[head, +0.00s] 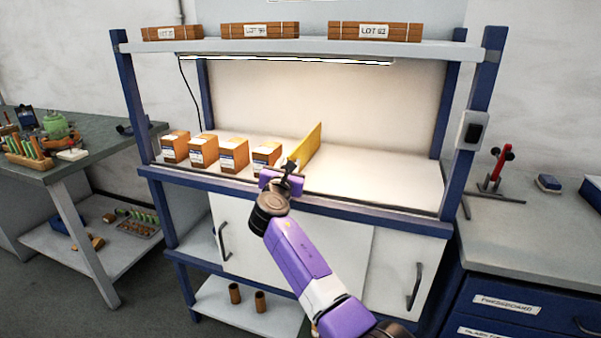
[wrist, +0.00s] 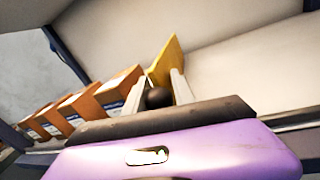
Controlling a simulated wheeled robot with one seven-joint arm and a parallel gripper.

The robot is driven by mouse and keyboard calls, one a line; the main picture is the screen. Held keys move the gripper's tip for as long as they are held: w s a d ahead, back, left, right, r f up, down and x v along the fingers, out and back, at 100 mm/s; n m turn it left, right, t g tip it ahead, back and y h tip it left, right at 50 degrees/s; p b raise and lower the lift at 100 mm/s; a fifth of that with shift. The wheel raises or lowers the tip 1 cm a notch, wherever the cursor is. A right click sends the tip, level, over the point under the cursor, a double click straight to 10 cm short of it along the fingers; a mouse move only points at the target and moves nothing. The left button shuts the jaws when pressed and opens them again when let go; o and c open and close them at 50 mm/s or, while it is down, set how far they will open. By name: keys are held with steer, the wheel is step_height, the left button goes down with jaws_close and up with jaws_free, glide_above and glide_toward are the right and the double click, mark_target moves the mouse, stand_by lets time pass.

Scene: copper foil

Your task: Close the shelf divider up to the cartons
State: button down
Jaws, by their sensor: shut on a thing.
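The yellow shelf divider (head: 308,145) stands upright on the white shelf, just right of the cartons. Several brown cartons with white and blue labels stand in a row to its left; the rightmost carton (head: 265,157) is closest to it. In the head view the space between this carton and the divider looks small, and I cannot tell if they touch. My gripper (head: 287,168) is at the divider's front end, shut on its dark knob (wrist: 157,97). In the wrist view the divider (wrist: 165,62) rises behind the fingers, with the cartons (wrist: 90,106) to the left.
The shelf (head: 370,184) right of the divider is bare. Blue posts (head: 476,95) frame the bench, and an upper shelf (head: 300,46) holds long labelled boxes. Side benches with tools stand left and right. A cabinet with handles is below.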

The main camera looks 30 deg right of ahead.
steer(key=shift+a+f, duration=0.1)
steer(key=shift+a, duration=0.05)
steer(key=c, duration=1.1)
jaws_free()
steer(key=p+v, duration=0.1)
steer(key=v, duration=0.6)
steer(key=shift+s+a, duration=0.15)
steer(key=shift+s, duration=0.15)
steer(key=shift+p, duration=0.3)
